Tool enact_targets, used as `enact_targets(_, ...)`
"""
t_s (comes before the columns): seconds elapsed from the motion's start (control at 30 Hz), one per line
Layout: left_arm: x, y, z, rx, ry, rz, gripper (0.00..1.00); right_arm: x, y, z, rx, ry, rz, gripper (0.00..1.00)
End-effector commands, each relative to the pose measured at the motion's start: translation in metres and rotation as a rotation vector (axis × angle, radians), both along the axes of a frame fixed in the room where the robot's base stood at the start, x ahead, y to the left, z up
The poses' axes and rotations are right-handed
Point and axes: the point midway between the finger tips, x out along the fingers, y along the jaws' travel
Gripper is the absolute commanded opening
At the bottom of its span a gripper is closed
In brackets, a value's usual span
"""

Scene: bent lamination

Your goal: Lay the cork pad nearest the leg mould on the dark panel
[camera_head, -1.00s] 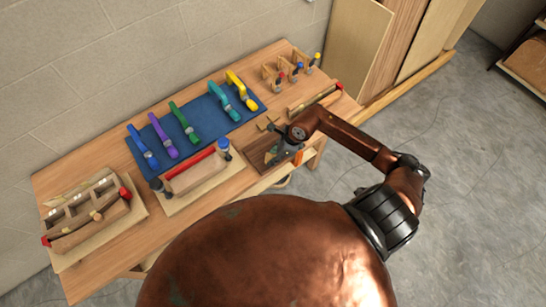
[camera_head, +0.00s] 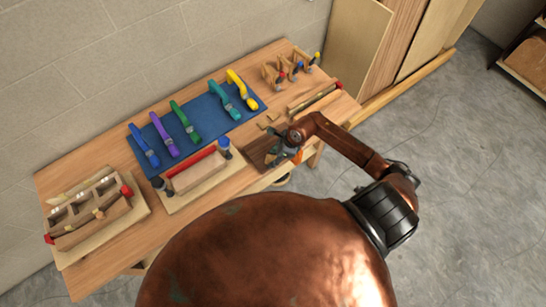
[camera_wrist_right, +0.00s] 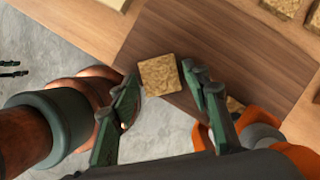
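The dark panel (camera_wrist_right: 225,45) is a dark brown wood board. In the head view the dark panel (camera_head: 258,152) lies on the right half of the bench, partly hidden by my right gripper (camera_head: 279,148). In the wrist view my right gripper (camera_wrist_right: 160,74) has a fingertip on each side of a square cork pad (camera_wrist_right: 160,75) and appears shut on it. The pad is squared to the fingers and overlaps the panel's near edge; its height above the panel is unclear.
More cork pads (camera_wrist_right: 281,8) lie beyond the panel. A wooden form with a red bar (camera_head: 195,170) stands left of the panel. A blue mat (camera_head: 196,131) holds several coloured clamps. A wooden rack (camera_head: 92,210) fills the left end.

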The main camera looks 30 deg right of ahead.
Motion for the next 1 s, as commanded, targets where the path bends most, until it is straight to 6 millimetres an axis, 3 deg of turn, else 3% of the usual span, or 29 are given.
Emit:
enact_targets(0.47, 0.000, 0.000, 0.001, 0.000, 0.000, 0.001, 0.40, -0.001, -0.003, 0.008, -0.002, -0.002, 0.001, 0.50)
enact_targets(1.0, 0.000, 0.000, -0.014, 0.000, 0.001, 0.000, 0.40, -0.026, -0.032, 0.099, -0.002, -0.001, 0.001, 0.50)
